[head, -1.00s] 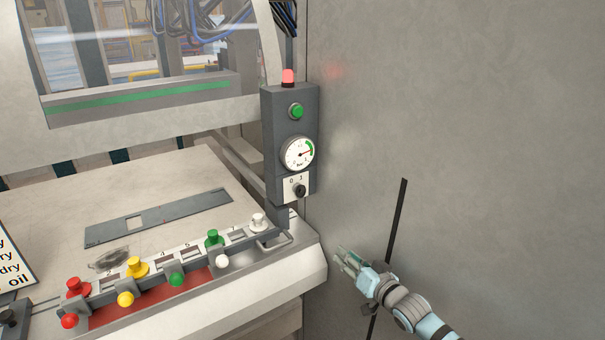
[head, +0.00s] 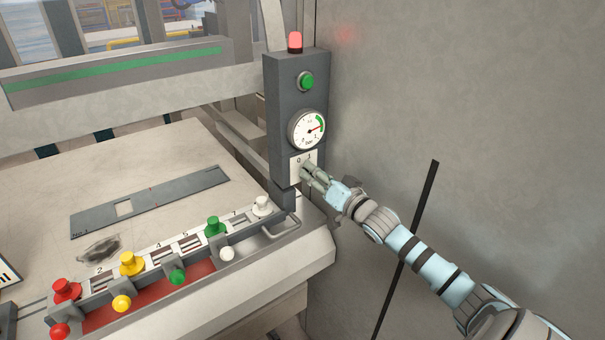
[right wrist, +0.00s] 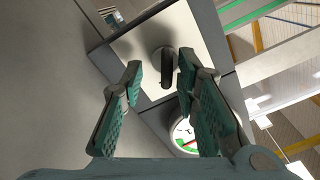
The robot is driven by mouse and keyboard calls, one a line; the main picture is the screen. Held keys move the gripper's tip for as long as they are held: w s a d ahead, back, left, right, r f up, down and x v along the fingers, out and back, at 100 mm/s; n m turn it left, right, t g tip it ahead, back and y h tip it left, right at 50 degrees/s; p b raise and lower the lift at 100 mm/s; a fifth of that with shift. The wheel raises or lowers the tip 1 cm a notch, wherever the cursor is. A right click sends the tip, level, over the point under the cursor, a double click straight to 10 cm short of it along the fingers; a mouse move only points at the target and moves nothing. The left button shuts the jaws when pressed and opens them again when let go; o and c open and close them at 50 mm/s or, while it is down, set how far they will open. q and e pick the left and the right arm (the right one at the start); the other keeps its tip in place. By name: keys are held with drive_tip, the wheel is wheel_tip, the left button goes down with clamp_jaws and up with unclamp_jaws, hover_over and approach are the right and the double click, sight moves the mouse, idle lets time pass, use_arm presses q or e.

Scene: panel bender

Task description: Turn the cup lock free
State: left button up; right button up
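The likely cup lock is a dark rotary knob (right wrist: 166,70) on a white plate (right wrist: 190,35) in the right wrist view. In the right wrist view my right gripper (right wrist: 161,65) is open, with one finger on each side of the knob. Gaps show between fingers and knob, so it is not gripped. My left gripper is not in view.
Above the plate are a pressure gauge (head: 307,129), a green button (head: 306,81) and a red lamp (head: 295,42). A machine bed (head: 150,160) with coloured knobs lies left. A large grey panel (head: 480,110) stands right, with free room before it.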

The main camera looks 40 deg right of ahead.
drive_tip(key=shift+s+r, duration=0.25)
drive_tip(key=shift+s, duration=0.1)
drive_tip(key=shift+s+a+r, duration=0.15)
drive_tip(key=shift+s+a, duration=0.05)
drive_tip(key=shift+c, duration=0.4)
drive_tip(key=shift+a, duration=0.2)
drive_tip(key=c, duration=0.3)
drive_tip(key=shift+w, duration=0.1)
clamp_jaws()
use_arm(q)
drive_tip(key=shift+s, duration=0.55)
use_arm(e)
drive_tip(key=shift+w+d, duration=0.15)
